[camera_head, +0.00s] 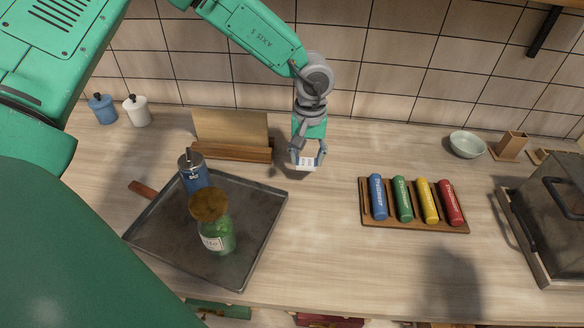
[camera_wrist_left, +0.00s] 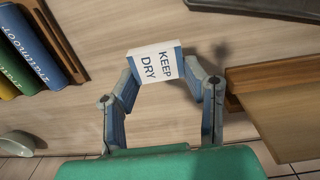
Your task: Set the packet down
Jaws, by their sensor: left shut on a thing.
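My left gripper (camera_head: 307,155) reaches down over the back middle of the counter, between a wooden stand and a tray of coloured rollers. It is shut on a small white packet (camera_head: 306,164). In the left wrist view my left gripper (camera_wrist_left: 170,83) has one finger on each side of the packet (camera_wrist_left: 156,66), which shows blue edges and the words KEEP DRY. The gap between packet and counter cannot be told clearly. My right gripper is not in view.
A dark tray (camera_head: 262,225) at left holds a green jar (camera_head: 217,235) and a blue canister (camera_head: 192,172). The wooden stand (camera_head: 232,152) is close left of the gripper. Several rollers lie in a wooden tray (camera_head: 415,226) at right. Counter between the trays is clear.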

